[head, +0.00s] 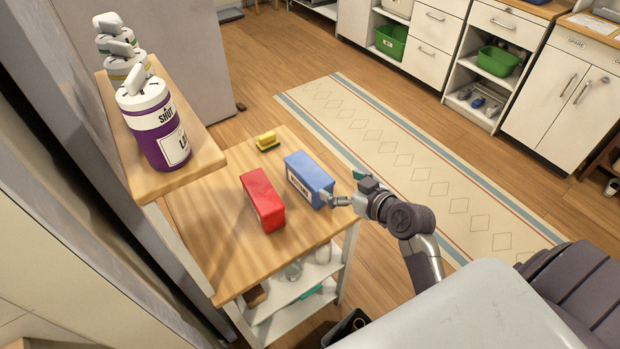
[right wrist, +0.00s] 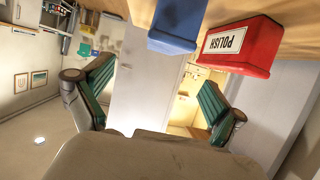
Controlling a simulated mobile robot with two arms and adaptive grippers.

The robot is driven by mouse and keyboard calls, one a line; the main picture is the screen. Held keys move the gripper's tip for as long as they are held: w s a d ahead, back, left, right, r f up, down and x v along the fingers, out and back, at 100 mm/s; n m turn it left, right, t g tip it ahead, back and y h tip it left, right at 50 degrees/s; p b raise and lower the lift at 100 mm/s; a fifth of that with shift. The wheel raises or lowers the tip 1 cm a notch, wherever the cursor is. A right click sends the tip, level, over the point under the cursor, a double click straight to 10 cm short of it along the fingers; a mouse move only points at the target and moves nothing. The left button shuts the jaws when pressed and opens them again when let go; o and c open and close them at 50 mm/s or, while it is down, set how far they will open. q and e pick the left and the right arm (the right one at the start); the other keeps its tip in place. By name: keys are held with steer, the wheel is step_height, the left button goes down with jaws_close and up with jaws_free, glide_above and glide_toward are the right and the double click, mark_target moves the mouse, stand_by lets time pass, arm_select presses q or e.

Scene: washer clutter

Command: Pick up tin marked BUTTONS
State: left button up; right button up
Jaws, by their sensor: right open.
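A blue tin (head: 312,172) stands on the wooden top of a small shelf unit. It has a white label on its side, too small to read surely. A red tin (head: 262,195) stands left of it; in the right wrist view the red tin (right wrist: 257,62) is marked POLISH. The blue tin (right wrist: 178,22) shows partly at the top there, its label out of sight. My right gripper (head: 345,188) is open and empty beside the blue tin's right end; its two green-padded fingers (right wrist: 156,92) are spread below the tins in the wrist view. My left gripper is out of view.
A yellow sponge (head: 267,141) lies behind the tins. The front of the wooden top (head: 235,250) is bare. A patterned rug (head: 400,160) lies on the floor beyond.

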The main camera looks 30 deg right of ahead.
glide_toward(309, 169)
steer(key=x, duration=0.4)
steer(key=shift+d+f, duration=0.2)
steer(key=shift+w+a+f+p, duration=0.1)
steer(key=shift+w+p, duration=0.2)
steer(key=shift+w, duration=0.1)
steer(key=p+x, duration=0.1)
steer(key=x, duration=0.3)
steer(key=shift+w+a, duration=0.2)
steer(key=shift+a, duration=0.05)
steer(key=shift+w+f, duration=0.15)
steer(key=shift+w, duration=0.05)
steer(key=c, duration=1.2)
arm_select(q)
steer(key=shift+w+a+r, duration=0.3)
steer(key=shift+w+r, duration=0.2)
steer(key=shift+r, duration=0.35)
arm_select(e)
steer(key=shift+c, duration=0.5)
